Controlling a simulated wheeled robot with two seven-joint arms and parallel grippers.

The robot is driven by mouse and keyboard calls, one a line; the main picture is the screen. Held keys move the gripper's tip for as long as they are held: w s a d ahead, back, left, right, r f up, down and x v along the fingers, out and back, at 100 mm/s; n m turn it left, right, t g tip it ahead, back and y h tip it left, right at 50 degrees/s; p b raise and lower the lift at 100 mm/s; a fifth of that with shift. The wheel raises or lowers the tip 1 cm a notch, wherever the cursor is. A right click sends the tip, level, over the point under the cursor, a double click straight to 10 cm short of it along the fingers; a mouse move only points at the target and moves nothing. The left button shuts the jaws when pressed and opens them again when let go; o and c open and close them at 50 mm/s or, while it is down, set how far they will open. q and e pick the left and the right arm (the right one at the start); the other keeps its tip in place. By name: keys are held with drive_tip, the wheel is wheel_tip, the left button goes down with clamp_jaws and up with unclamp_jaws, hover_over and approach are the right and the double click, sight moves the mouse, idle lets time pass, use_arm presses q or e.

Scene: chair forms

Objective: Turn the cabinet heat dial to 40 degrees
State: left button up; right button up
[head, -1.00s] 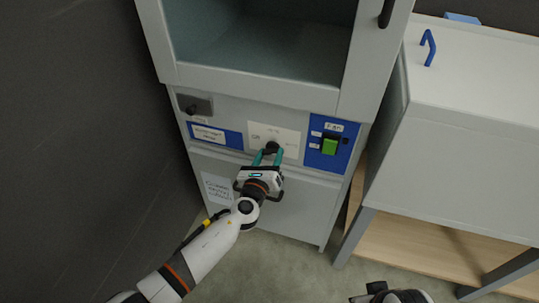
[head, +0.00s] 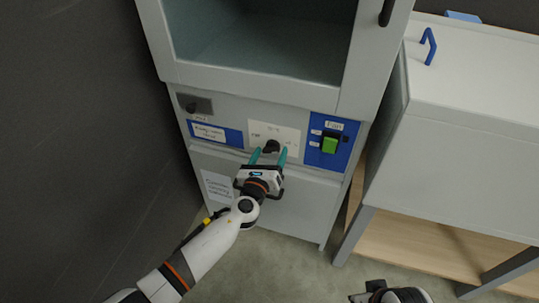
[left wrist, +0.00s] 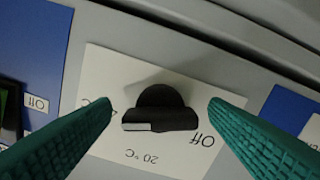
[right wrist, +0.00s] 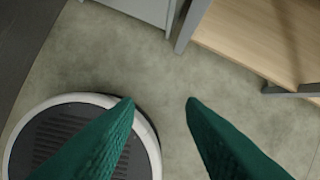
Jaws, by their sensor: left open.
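The heat dial, a black knob (head: 271,146), sits on a white label plate (head: 288,134) on the cabinet front (head: 230,106). The left wrist view shows the knob (left wrist: 158,108) upside down, with a white mark on its lower left. "Off" is at right, "20 °C" below, and a label at left is mostly hidden by a finger. The white mark lies on the side of that hidden label. My left gripper (head: 268,156) is open, its green fingers either side of the knob with gaps. My right gripper (right wrist: 160,103) is open and empty above the floor.
A blue fan panel with a green switch (head: 329,146) is right of the dial. A grey-white unit with a blue handle (head: 428,47) stands at right. A dark wall (head: 80,120) is at left.

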use_arm(q)
drive_tip(key=p+v, duration=0.1)
drive_tip(key=v, duration=1.1)
use_arm(e)
drive_tip(key=x, duration=0.5)
drive_tip(key=shift+s+f, duration=0.1)
drive_tip(key=shift+s, duration=0.3)
